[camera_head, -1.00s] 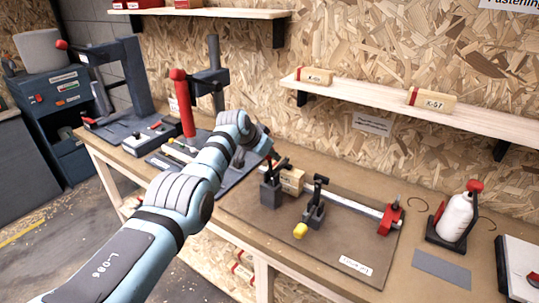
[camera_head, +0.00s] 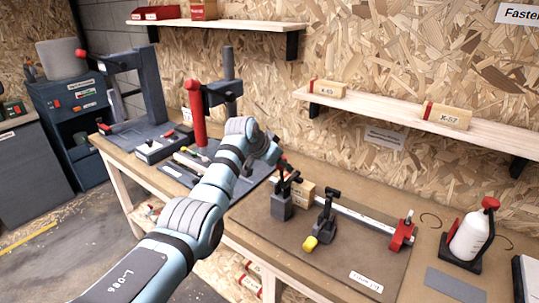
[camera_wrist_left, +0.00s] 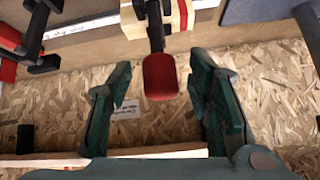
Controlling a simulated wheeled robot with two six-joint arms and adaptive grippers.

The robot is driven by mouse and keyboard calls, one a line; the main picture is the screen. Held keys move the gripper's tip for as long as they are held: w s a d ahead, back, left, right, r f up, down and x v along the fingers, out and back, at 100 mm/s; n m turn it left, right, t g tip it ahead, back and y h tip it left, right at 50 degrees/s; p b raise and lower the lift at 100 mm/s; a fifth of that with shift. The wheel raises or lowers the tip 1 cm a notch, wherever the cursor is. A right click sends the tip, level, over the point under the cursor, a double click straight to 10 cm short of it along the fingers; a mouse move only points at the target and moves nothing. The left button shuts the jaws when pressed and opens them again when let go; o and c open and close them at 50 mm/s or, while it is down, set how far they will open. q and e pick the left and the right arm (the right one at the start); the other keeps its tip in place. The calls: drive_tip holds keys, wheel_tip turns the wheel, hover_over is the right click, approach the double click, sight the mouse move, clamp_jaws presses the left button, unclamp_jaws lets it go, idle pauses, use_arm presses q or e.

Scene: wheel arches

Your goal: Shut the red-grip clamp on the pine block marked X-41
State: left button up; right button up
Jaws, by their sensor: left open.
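The red grip (camera_wrist_left: 160,76) of the dark toggle clamp sits between the spread fingers of my left gripper (camera_wrist_left: 160,70) in the left wrist view, with a gap on each side. In the head view, the dark clamp base (camera_head: 282,206) stands on the brown mat, and a small red tip shows just beside my left gripper (camera_head: 276,156). A pine block (camera_head: 305,194) lies right behind the clamp; its mark is too small to read. A pine block with a red stripe (camera_wrist_left: 186,14) shows beyond the grip in the wrist view. My right gripper is not in view.
A yellow-grip clamp (camera_head: 321,225) stands right of the block. A red bar clamp (camera_head: 401,236) lies along the mat (camera_head: 345,262). A bottle (camera_head: 468,236) stands at right. A shelf (camera_head: 390,104) with pine blocks hangs above. A red-handled press (camera_head: 194,112) stands left.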

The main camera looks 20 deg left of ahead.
use_arm(q)
drive_tip(key=v, duration=1)
drive_tip(key=shift+f, duration=0.1)
